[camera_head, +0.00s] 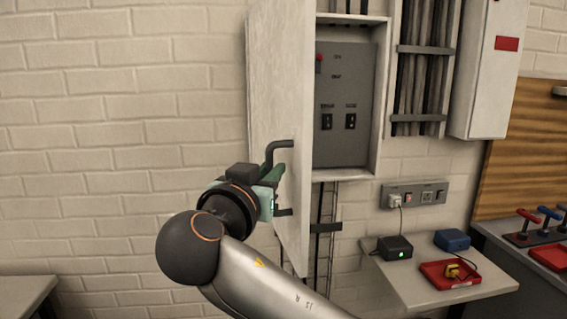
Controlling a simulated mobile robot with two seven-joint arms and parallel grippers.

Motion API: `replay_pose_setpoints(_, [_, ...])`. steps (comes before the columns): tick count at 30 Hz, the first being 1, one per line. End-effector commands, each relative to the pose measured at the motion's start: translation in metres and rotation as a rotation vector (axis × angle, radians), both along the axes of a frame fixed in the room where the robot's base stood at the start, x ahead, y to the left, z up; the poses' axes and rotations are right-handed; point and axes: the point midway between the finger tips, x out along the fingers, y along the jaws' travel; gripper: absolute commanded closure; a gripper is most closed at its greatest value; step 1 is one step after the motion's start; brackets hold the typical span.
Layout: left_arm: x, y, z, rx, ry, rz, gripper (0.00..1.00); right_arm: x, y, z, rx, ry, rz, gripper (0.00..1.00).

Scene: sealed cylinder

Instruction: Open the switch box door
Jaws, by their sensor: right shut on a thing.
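The switch box (379,85) is on the white brick wall, with a grey panel (344,145) of switches and a red button visible inside. Its pale door (268,70) stands wide open, swung out to the left on the box's left side. A dark bar handle (271,150) is on the door's face. My right gripper (276,178) is at the handle, shut on it. The fingertips are partly hidden by the gripper body and the door edge. My left gripper is not in view.
A pale shelf (408,289) below right holds a black box (395,248) with a green light, a blue box (452,240) and a red tray (433,275). A socket strip (428,188) is above it. Bare wall lies to the left.

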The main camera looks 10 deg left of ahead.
Motion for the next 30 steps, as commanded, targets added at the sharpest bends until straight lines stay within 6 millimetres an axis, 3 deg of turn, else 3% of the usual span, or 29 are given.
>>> replay_pose_setpoints(18, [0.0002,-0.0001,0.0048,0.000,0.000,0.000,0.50,0.0003,0.0066,0.0010,0.001,-0.001,-0.028,1.00])
replay_pose_setpoints(19, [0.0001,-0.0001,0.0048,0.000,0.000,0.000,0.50,0.0003,0.0066,0.0010,0.001,-0.001,-0.027,0.82])
replay_pose_setpoints(21, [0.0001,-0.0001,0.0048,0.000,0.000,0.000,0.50,0.0003,0.0066,0.0009,0.001,-0.001,-0.028,0.74])
replay_pose_setpoints(26, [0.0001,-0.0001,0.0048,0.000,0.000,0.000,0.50,0.0002,0.0065,0.0005,0.000,0.000,-0.028,0.56])
replay_pose_setpoints(30, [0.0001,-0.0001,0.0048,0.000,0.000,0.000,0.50,0.0001,0.0066,0.0003,0.001,0.000,-0.028,0.54])
